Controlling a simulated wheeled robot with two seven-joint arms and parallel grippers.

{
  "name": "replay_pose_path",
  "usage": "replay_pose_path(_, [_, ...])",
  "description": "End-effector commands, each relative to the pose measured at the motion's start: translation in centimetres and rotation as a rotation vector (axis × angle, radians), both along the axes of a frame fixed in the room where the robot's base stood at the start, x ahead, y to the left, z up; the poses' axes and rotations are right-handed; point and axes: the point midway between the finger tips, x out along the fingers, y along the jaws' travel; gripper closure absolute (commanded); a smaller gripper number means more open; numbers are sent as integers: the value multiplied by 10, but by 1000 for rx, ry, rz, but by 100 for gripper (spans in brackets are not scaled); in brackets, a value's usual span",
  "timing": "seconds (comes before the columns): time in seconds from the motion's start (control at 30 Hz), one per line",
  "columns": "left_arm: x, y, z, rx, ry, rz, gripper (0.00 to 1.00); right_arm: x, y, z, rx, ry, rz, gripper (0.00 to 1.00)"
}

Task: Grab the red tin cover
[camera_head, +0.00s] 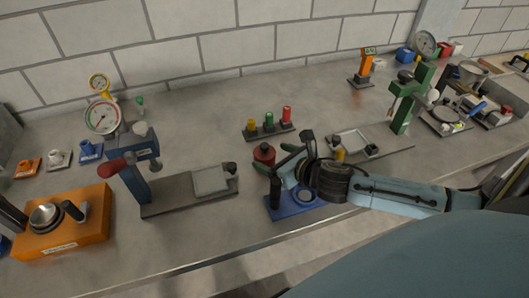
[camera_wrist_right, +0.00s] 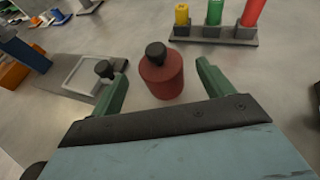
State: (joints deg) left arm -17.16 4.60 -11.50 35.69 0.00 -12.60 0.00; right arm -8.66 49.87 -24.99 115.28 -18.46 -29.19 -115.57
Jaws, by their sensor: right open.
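The red tin (camera_head: 264,154) stands upright on the metal bench near the middle of the head view, with its lower part partly hidden by my right gripper. In the right wrist view the tin (camera_wrist_right: 161,78) is a dark red cylinder with a black knob (camera_wrist_right: 156,52) on top of its cover. My right gripper (camera_head: 283,161) is open. Its two green fingers (camera_wrist_right: 160,85) stand on either side of the tin in the wrist picture, apart from it. Whether the tin lies fully between the fingertips in depth is hard to tell. My left gripper is not clearly seen.
A rack (camera_head: 270,131) with yellow, green and red pieces stands just behind the tin. A blue base (camera_head: 290,208) lies under my right gripper. A blue press (camera_head: 150,180) with a grey plate is at left, a green press (camera_head: 404,105) at right. Bare bench lies behind the rack.

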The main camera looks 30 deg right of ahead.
Motion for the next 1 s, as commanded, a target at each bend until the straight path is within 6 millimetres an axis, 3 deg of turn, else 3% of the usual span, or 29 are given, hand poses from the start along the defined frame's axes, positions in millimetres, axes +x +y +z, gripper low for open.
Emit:
replay_pose_path(0.4, [-1, 0, -3, 0, 2, 0, 64, 41, 6, -22, 2, -2, -1, 20])
replay_pose_path(0.73, [-1, 0, -3, 1, 3, 1, 64, 47, 7, -25, 0, 0, 1, 20])
replay_pose_path(1.0, [-2, 1, -3, 1, 4, 1, 64, 47, 7, -25, 0, 1, 1, 55])
